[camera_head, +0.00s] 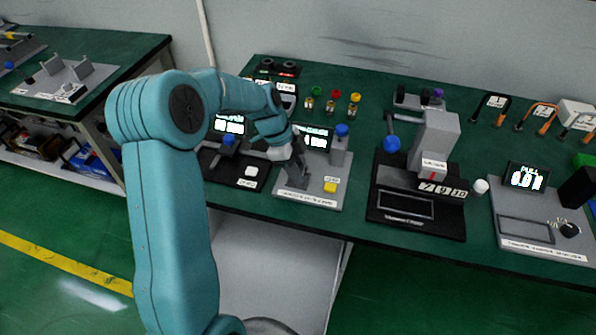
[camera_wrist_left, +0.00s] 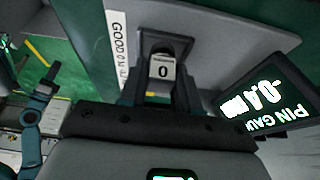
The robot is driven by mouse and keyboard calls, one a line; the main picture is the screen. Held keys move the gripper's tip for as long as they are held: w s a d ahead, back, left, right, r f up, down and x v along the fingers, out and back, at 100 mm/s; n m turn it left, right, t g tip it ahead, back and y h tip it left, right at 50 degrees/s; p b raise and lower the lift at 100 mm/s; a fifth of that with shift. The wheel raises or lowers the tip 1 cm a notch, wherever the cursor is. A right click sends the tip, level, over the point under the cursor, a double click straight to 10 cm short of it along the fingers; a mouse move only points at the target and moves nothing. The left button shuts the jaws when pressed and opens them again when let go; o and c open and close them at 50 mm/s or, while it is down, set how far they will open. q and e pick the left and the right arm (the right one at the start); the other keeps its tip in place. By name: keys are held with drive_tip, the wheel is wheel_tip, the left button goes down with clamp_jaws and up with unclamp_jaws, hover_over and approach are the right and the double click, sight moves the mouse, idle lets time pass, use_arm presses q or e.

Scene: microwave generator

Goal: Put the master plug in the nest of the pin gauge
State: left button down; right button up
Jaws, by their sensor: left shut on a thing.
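The pin gauge stands on the bench in the head view, with a grey base (camera_head: 308,196), a lit display (camera_head: 313,137), a blue knob (camera_head: 342,130) and a yellow button (camera_head: 330,186). Its display (camera_wrist_left: 262,103) is tilted at the right of the left wrist view. My left gripper (camera_head: 296,178) points down over the left part of the base. In the wrist view its fingers (camera_wrist_left: 161,88) are shut on the master plug (camera_wrist_left: 161,68), a pale block marked 0. A dark square piece (camera_wrist_left: 165,43) lies directly beyond the plug; I cannot tell whether the plug is seated. My right gripper is out of view.
A dark-based gauge (camera_head: 238,179) with a white button stands close on the left. A black-based device with a grey column (camera_head: 436,141) stands to the right, and a pull tester (camera_head: 527,178) farther right. Small coloured pieces (camera_head: 335,94) stand behind the pin gauge. The bench's front edge is near.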

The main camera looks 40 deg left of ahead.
use_arm(q)
drive_tip(key=shift+s+d, duration=0.1)
drive_tip(key=c, duration=0.8)
unclamp_jaws()
drive_tip(key=shift+f, duration=0.1)
drive_tip(key=shift+r, duration=0.3)
drive_tip(key=p+v, duration=0.6)
drive_tip(key=v, duration=0.6)
drive_tip(key=shift+f, duration=0.15)
